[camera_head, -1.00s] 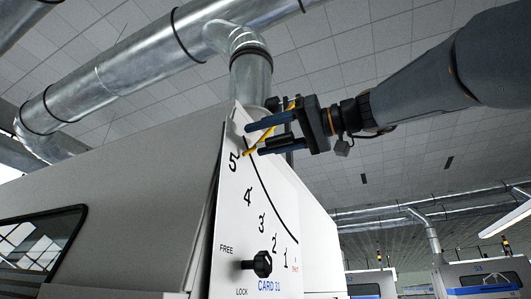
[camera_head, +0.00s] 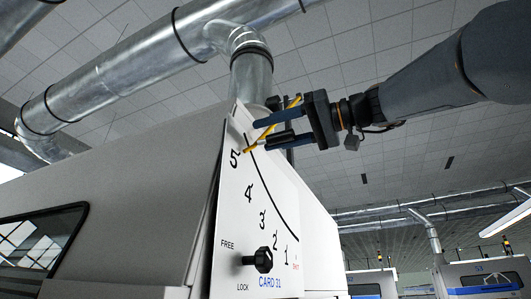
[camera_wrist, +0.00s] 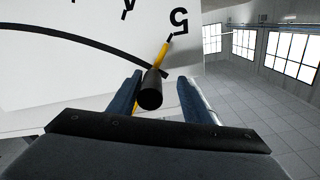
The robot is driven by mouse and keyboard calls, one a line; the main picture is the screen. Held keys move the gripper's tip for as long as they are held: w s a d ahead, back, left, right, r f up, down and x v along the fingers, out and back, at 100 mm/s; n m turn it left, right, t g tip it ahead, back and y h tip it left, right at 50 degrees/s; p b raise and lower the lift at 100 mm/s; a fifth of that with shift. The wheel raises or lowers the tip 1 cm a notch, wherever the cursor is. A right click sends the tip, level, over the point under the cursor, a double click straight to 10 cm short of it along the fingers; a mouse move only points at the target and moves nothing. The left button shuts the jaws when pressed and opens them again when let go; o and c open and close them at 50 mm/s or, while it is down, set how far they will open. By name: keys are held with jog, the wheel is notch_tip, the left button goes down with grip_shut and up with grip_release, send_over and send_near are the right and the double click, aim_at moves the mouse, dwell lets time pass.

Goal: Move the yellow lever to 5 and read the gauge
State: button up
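The yellow lever (camera_head: 257,139) lies over the white scale plate (camera_head: 232,200), its yellow tip at the printed 5. The tip also points at the 5 in the wrist view, where the lever's black handle (camera_wrist: 150,92) projects toward the camera. My gripper (camera_head: 262,135) is at the plate's upper end. In the wrist view its two blue fingers (camera_wrist: 160,98) stand apart on either side of the handle, with a visible gap at the right finger. The left finger is close to the handle; I cannot tell whether they touch. No gauge dial is in view.
A black knob (camera_head: 263,260) sits low on the plate near FREE and LOCK; its setting is unclear. CARD 31 is printed below. A metal duct (camera_head: 250,80) rises behind the plate. Open air lies right of the plate, with other machines (camera_head: 485,280) far off.

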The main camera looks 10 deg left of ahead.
jog(key=shift+b+v, duration=1)
jog(key=shift+v, duration=2)
jog(key=v, duration=0.9)
jog(key=shift+b, duration=0.35)
